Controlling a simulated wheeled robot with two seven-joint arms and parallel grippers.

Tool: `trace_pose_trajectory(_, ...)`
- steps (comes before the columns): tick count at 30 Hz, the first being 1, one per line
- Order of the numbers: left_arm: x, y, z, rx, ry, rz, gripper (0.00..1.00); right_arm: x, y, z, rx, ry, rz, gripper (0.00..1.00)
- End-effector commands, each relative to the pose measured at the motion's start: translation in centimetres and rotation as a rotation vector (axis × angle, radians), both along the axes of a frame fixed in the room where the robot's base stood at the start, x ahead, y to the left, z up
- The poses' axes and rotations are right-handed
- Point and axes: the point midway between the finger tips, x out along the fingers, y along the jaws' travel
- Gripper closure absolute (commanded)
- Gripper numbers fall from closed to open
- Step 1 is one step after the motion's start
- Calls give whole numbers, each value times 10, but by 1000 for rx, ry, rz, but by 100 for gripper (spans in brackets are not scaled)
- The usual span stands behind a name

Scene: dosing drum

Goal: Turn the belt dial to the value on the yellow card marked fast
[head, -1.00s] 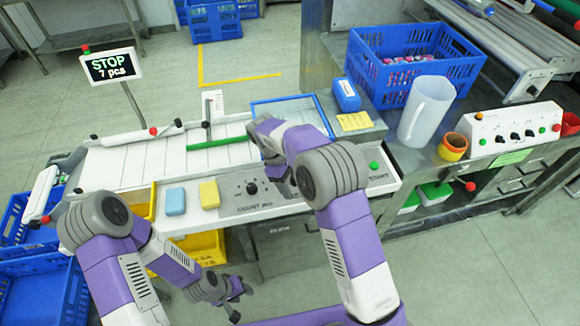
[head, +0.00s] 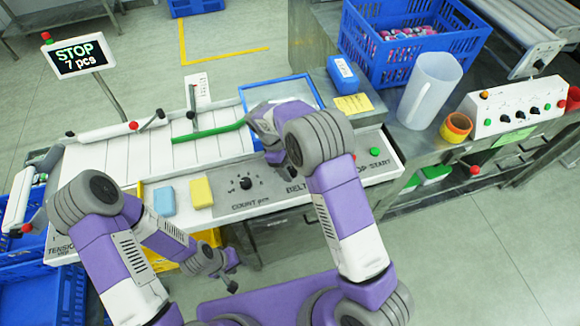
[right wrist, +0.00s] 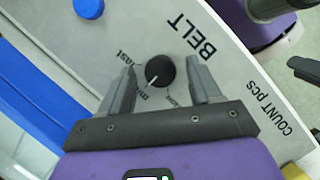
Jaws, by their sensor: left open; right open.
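The belt dial (right wrist: 160,71) is a black round knob with a white pointer line, beside the printed word BELT. Its pointer points to lower left in the right wrist view, near the "mid" marking; "fast" is printed at its upper left. My right gripper (right wrist: 160,88) is open, with one finger on each side of the dial; contact cannot be told. In the head view my right arm hides the dial above the BELT label (head: 297,187). The yellow card (head: 353,104) lies behind the panel, its writing too small to read. My left gripper (head: 231,275) is open and low in front of the panel.
The count dial (head: 245,183) sits left of BELT, beside yellow (head: 201,193) and blue (head: 165,201) blocks. A sign (head: 79,55) reads STOP, 7 pcs. Right are a white jug (head: 430,90), a blue crate (head: 375,62) and another control box (head: 515,118).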

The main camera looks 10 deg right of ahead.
Motion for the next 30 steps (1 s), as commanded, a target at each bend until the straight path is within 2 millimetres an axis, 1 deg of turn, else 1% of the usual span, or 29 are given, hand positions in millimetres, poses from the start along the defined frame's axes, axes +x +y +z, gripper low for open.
trace_pose_trajectory(3,0,0,0,0,0,0,57,-1,-1,-3,0,0,0,37)
trace_pose_trajectory(9,0,0,0,0,0,0,57,-1,-1,-3,0,0,-1,37)
trace_pose_trajectory(17,0,0,0,0,0,0,57,-1,-1,-3,0,0,0,77)
trace_pose_trajectory(18,0,0,0,0,0,0,57,-1,-1,-3,0,0,0,83)
trace_pose_trajectory(20,0,0,0,0,0,0,57,-1,-1,-3,0,0,0,91)
trace_pose_trajectory(26,0,0,1,0,0,0,57,-1,-1,-3,0,0,-14,91)
trace_pose_trajectory(30,0,0,3,0,0,0,57,0,-2,-3,0,0,-55,91)
